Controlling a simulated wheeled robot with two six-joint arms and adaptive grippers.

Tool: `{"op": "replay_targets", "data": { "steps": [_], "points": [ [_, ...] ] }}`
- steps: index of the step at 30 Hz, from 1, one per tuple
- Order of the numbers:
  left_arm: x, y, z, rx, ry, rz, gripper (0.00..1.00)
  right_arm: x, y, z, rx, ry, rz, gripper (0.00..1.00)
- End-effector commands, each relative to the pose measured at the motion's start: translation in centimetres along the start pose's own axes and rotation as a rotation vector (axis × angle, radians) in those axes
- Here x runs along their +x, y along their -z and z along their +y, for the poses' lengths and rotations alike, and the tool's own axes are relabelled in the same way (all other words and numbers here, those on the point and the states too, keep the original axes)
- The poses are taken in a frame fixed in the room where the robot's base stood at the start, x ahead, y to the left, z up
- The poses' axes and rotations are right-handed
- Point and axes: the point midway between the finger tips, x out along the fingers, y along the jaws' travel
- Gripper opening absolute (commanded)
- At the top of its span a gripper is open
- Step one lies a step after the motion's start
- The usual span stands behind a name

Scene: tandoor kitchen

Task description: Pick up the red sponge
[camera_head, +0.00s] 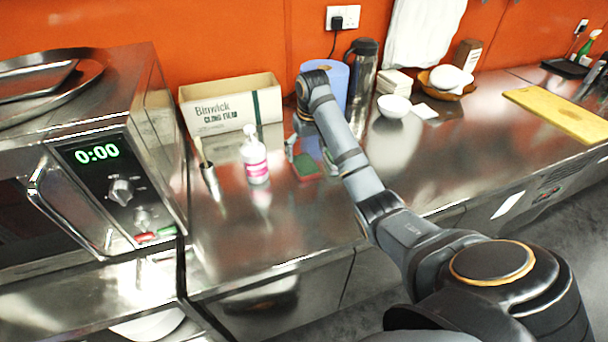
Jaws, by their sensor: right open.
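The red sponge (306,168) is small, with green along its edge, and lies on the steel counter (285,220) right of the white bottle. My right gripper (309,156) comes in from the right and points down just above and around the sponge. Its jaws are open, with a finger towards either side of the sponge; I cannot tell whether they touch it. The forearm hides part of the counter just right of the sponge. My left gripper is not in view.
A white pump bottle (255,158) stands close left of the sponge. Behind are a cling film box (232,108), a blue roll (330,78) and a steel flask (363,68). A microwave (90,160) stands at left. The counter's front is clear.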

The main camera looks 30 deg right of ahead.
Motion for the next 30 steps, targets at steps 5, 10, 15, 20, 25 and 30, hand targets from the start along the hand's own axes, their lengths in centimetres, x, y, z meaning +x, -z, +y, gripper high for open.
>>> {"op": "replay_targets", "data": {
  "steps": [5,10,15,20,25,30],
  "points": [
    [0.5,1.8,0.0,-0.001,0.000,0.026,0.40,0.9,0.0,0.0,0.000,0.000,0.001,0.88],
    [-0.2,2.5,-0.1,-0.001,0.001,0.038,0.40,3.4,0.1,0.0,0.001,-0.001,-0.003,0.88],
    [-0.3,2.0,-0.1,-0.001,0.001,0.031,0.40,5.7,0.2,0.0,0.000,0.000,0.001,0.88],
    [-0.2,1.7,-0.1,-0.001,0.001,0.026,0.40,6.0,0.2,0.0,0.000,-0.001,0.002,0.88],
    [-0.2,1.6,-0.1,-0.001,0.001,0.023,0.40,6.0,0.2,0.0,0.000,-0.001,0.002,0.76],
    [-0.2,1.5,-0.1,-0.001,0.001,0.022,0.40,5.9,0.2,0.0,0.000,-0.001,0.002,0.52]
  ]
}}
